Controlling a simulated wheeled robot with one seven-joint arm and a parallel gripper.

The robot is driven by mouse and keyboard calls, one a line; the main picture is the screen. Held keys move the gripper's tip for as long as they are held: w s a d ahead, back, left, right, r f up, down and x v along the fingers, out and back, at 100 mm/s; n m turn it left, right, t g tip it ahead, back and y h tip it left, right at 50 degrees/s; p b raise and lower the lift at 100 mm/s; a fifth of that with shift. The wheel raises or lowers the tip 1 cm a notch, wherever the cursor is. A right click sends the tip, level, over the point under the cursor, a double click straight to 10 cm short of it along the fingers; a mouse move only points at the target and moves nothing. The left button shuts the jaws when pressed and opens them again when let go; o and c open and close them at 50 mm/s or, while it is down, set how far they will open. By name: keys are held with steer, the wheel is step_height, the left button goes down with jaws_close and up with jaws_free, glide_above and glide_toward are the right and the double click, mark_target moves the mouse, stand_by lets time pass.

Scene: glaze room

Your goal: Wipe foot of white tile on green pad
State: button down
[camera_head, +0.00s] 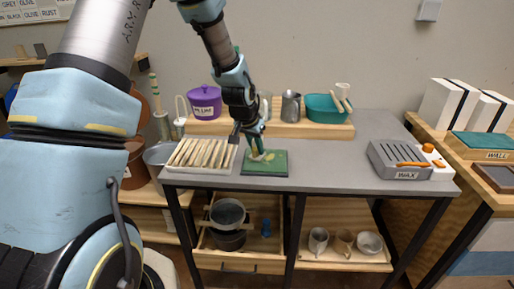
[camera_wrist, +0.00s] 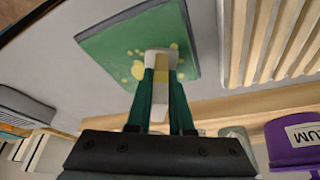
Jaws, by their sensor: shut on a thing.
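The green pad (camera_head: 280,166) lies on the grey table right of the slatted rack. It also shows in the wrist view (camera_wrist: 105,48), with pale yellow blotches on its face. My gripper (camera_head: 257,150) points down over the pad. In the wrist view my gripper (camera_wrist: 165,80) has its green fingers shut on the white tile (camera_wrist: 160,57), a narrow pale piece with a yellowish strip on one side. The tile's lower end is at the pad's surface; I cannot tell if it touches. The fingers hide part of the tile, and its foot is hard to see.
A slatted wooden rack (camera_head: 203,154) stands close left of the pad. Behind is a raised shelf with a purple pot (camera_head: 204,103), a metal pitcher (camera_head: 291,107) and a teal basin (camera_head: 325,108). The grey wax tray (camera_head: 398,160) is far right. The table between is clear.

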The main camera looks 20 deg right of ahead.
step_height(320, 180, up, 7)
steer(key=p, duration=0.4)
steer(key=shift+r+p, duration=0.15)
steer(key=shift+p, duration=0.15)
